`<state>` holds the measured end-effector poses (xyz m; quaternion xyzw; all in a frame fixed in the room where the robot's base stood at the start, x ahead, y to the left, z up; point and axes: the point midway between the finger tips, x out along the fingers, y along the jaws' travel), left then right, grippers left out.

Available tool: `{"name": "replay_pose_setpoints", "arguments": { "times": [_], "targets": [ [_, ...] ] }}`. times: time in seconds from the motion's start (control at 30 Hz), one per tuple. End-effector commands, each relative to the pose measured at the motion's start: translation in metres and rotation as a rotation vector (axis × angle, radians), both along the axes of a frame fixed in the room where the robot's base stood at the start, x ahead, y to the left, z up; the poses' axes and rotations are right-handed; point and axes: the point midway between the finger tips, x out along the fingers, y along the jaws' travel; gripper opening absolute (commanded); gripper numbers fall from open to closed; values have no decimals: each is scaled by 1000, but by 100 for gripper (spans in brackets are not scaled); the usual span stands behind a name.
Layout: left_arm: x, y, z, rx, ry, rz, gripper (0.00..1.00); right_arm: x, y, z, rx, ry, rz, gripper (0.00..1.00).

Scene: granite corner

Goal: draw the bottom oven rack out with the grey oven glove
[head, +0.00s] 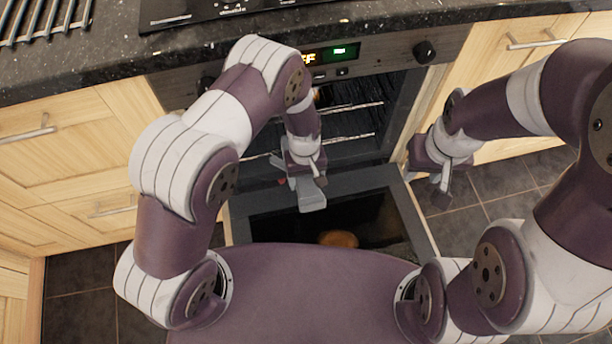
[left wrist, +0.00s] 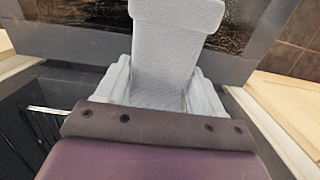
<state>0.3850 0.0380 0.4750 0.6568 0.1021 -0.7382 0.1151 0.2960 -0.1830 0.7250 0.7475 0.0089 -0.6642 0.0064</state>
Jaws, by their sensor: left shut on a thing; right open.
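The grey oven glove (head: 313,194) is held in my left gripper (head: 305,178), which is shut on it above the lowered oven door (head: 365,180). In the left wrist view the glove (left wrist: 165,45) is a pale grey, textured piece between the fingers. Inside the oven, an upper rack bar (head: 355,107) and a lower rack bar (head: 350,137) show. A metal bar (left wrist: 48,110) also shows at the left of the left wrist view. My arm hides part of the racks; I see no contact between glove and rack. My right gripper (head: 440,185) is open and empty, right of the door.
The dark granite worktop (head: 110,50) with a hob (head: 215,12) runs above the oven. The oven control panel has a knob (head: 424,52). Wooden cabinets (head: 70,150) flank the oven. Tiled floor (head: 500,195) is clear on the right. An orange-brown round patch shows in the door glass.

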Motion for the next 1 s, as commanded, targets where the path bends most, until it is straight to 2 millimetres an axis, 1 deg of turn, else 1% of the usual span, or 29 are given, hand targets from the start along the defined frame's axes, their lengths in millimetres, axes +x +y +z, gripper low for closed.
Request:
{"name": "replay_pose_setpoints", "arguments": {
  "times": [0.23,0.43,0.57,0.83,1.0],
  "targets": [
    [-28,-9,3,1,2,-2,32,0,0,14,0,0,0,43],
    [-50,-16,1,0,2,-3,31,0,0,16,0,0,0,43],
    [-56,-18,1,1,1,-1,31,0,0,16,0,0,0,43],
    [-57,-18,0,1,1,-1,31,0,0,16,0,0,0,43],
    [-73,-24,0,-1,1,-4,31,0,0,14,0,0,0,43]
  ]
}}
